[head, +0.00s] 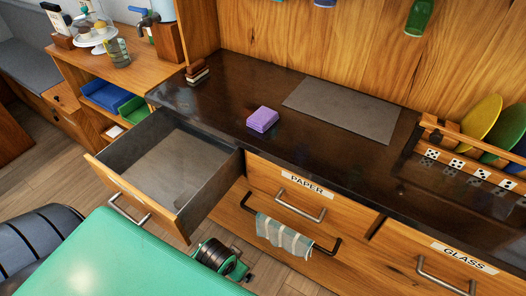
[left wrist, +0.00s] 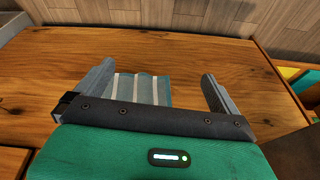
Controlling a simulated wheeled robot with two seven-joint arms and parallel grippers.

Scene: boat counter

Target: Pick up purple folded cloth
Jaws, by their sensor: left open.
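The purple folded cloth (head: 262,119) lies flat as a small stack on the dark counter (head: 233,92), behind the open drawer's right side and left of a grey mat. It does not show in the left wrist view. My left gripper (left wrist: 158,70) is open and empty in the left wrist view. Its two grey fingers are spread apart in front of a wooden surface, with a striped towel (left wrist: 143,90) showing between them. I cannot make out its fingers in the head view. My right gripper is not in view.
An open, empty-looking drawer (head: 130,189) juts out left of the "PAPER" drawer (head: 303,193). The striped towel hangs on a bar below. A grey mat (head: 343,108), small stacked blocks (head: 197,73) and a dish rack (head: 448,137) with plates stand on the counter.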

